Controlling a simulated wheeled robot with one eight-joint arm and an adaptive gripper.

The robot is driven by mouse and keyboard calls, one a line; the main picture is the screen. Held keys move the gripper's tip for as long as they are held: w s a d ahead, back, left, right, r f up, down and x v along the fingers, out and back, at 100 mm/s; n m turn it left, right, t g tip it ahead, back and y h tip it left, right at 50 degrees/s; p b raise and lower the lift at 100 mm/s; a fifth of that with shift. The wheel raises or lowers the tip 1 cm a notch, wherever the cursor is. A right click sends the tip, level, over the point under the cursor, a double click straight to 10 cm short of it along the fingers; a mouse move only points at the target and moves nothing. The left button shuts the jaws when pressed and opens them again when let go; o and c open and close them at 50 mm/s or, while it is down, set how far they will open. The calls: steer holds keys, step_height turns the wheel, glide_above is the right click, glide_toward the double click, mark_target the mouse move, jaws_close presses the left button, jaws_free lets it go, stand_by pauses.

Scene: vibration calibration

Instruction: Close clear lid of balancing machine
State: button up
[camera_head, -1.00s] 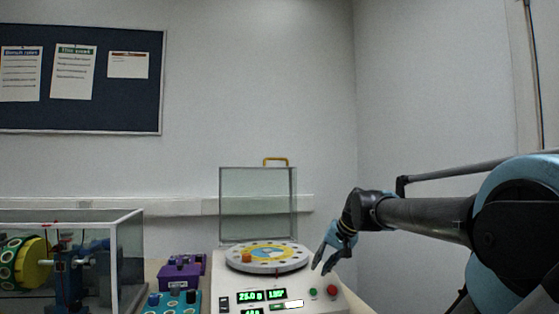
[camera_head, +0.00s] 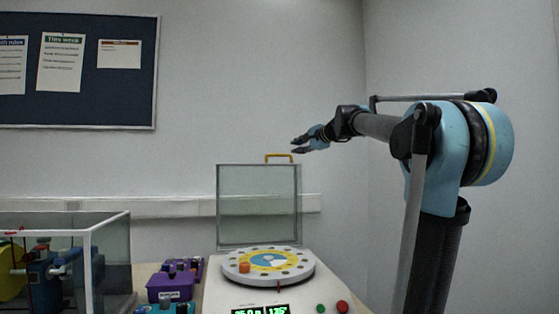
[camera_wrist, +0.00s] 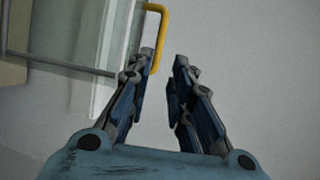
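The clear lid (camera_head: 258,205) of the balancing machine (camera_head: 225,294) stands upright, open, behind the round disc (camera_head: 268,265). A yellow handle (camera_head: 279,156) sits on the lid's top edge. My gripper (camera_head: 297,146) is just right of and slightly above the handle in the head view, its fingers pointing left. In the wrist view my gripper (camera_wrist: 166,65) is open with nothing between its fingers. The yellow handle (camera_wrist: 163,22) shows there just beyond the left fingertip, beside part of the lid (camera_wrist: 118,45). I cannot tell whether the fingertip touches the handle.
A clear-walled enclosure (camera_head: 112,255) with a yellow wheel stands at the left. A purple box (camera_head: 170,284) sits between it and the machine. Green and red buttons (camera_head: 342,306) are on the machine's front right. The air right of the lid is free.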

mark_target(281, 155)
steer(key=x, duration=1.5)
steer(key=shift+d+f, duration=0.1)
steer(key=shift+f, duration=0.05)
jaws_close()
